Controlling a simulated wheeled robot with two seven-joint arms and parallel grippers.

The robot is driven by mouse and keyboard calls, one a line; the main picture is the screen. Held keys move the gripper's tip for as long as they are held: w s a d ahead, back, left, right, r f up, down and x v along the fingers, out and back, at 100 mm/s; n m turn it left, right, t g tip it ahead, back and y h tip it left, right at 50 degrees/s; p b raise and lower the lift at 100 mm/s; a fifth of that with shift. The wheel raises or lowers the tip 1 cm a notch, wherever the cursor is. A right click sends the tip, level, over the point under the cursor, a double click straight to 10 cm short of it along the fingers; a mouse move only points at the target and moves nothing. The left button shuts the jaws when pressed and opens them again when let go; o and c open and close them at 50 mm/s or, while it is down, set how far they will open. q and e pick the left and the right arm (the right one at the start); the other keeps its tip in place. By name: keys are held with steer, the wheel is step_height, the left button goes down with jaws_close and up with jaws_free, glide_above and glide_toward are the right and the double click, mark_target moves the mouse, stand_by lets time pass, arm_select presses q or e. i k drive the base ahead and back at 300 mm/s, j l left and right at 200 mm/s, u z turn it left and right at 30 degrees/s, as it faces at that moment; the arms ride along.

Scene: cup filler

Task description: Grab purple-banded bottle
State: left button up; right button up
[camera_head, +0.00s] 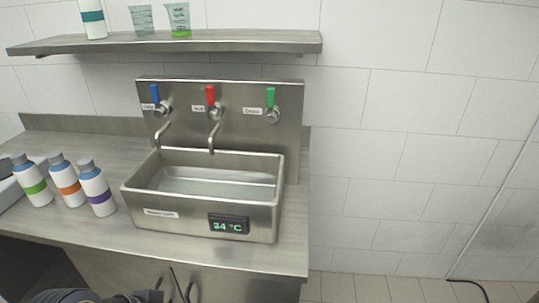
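The purple-banded bottle (97,187) is white with a blue-grey cap and a purple band. It stands upright on the steel counter, just left of the sink basin. An orange-banded bottle (67,181) stands close to its left, and a green-banded bottle (33,181) stands further left. Neither of my grippers can be made out in the head view. A dark part of my own body shows at the bottom edge.
The steel sink basin (255,218) reads 34 °C, with taps and blue, red and green levers behind. A shelf (240,47) above holds a teal-banded bottle (93,19) and two beakers. Counter (140,251) is clear before the bottles.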

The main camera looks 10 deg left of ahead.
mark_target(93, 181)
steer(key=u, duration=1.85)
